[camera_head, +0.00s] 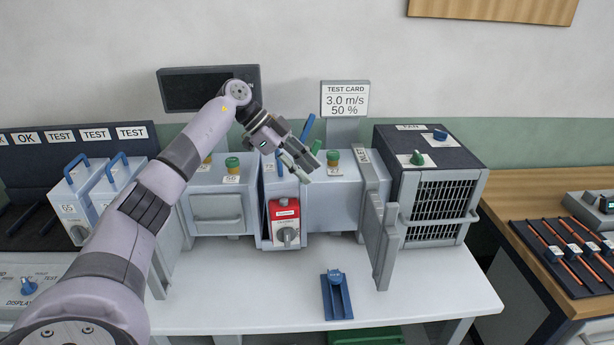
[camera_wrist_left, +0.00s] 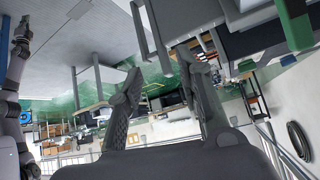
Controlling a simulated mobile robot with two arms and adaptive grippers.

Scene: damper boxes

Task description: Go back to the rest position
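My left arm reaches in from the left in the head view, and my left gripper (camera_head: 308,152) hangs in the air in front of the bench unit, above the red box. In the left wrist view its two fingers (camera_wrist_left: 160,90) stand apart with nothing between them. A mauve and dark arm at the left edge of that view looks like my right arm; its gripper end is too small and dark to read. The red box (camera_head: 285,222) with a grey knob sits in the unit's middle slot. My right arm does not show in the head view.
A grey door (camera_head: 383,240) stands open toward the front, beside the fan box (camera_head: 437,190). A blue holder (camera_head: 337,297) lies on the white table (camera_head: 240,295). Blue-handled boxes (camera_head: 78,200) stand at the left. A wooden table with a rack (camera_head: 565,250) is at the right.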

